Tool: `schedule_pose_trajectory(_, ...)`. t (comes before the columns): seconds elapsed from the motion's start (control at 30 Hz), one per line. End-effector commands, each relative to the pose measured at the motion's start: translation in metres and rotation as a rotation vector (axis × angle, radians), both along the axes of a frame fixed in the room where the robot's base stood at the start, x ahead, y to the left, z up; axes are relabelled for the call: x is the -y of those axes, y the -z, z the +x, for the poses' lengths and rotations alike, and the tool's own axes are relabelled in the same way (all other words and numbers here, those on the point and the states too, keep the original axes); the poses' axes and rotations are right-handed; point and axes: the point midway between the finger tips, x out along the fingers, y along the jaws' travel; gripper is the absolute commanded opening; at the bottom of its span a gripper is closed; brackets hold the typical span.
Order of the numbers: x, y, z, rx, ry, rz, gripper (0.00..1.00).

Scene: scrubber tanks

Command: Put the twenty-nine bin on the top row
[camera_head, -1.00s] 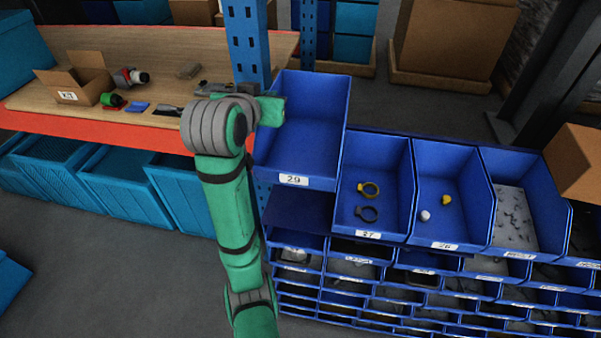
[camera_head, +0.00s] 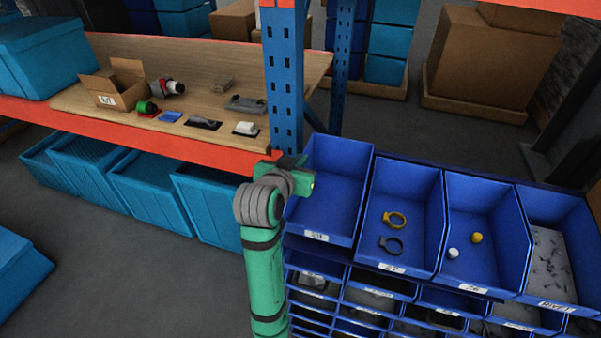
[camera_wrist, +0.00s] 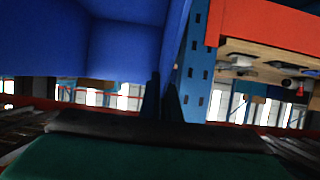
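The twenty-nine bin (camera_head: 330,190) is an empty, open blue bin with a white label at its front. It is at the left end of the top row, beside the bin with two rings (camera_head: 408,205). Its front sits slightly higher or further back than its neighbour's; I cannot tell whether it rests on the rack. My gripper (camera_head: 304,180) is at the bin's left wall. In the wrist view the dark fingers (camera_wrist: 164,100) close on the edge of the blue bin wall (camera_wrist: 125,45). The fingertips are hidden in the head view.
Further right on the top row are a bin with small yellow and white parts (camera_head: 480,225) and a bin of small pieces (camera_head: 550,255). Smaller bins fill the rows below. A blue post (camera_head: 283,90) stands close behind my gripper, beside a wooden bench (camera_head: 195,75).

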Motion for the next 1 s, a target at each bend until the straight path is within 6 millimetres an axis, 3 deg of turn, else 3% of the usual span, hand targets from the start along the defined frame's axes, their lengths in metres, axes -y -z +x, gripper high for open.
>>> schedule_pose_trajectory(0.17, 0.001, 0.011, 0.0, 0.0, 0.001, 0.0, 0.0)
schedule_pose_trajectory(0.4, 0.0, 0.04, 0.0, 0.0, 0.001, -0.001, 0.0)
schedule_pose_trajectory(0.77, 0.001, 0.043, 0.0, 0.001, 0.001, 0.0, 0.0)
schedule_pose_trajectory(0.83, 0.001, 0.043, 0.0, 0.001, 0.001, 0.0, 0.2)
schedule_pose_trajectory(1.0, 0.001, 0.043, 0.0, 0.001, 0.001, 0.0, 0.22)
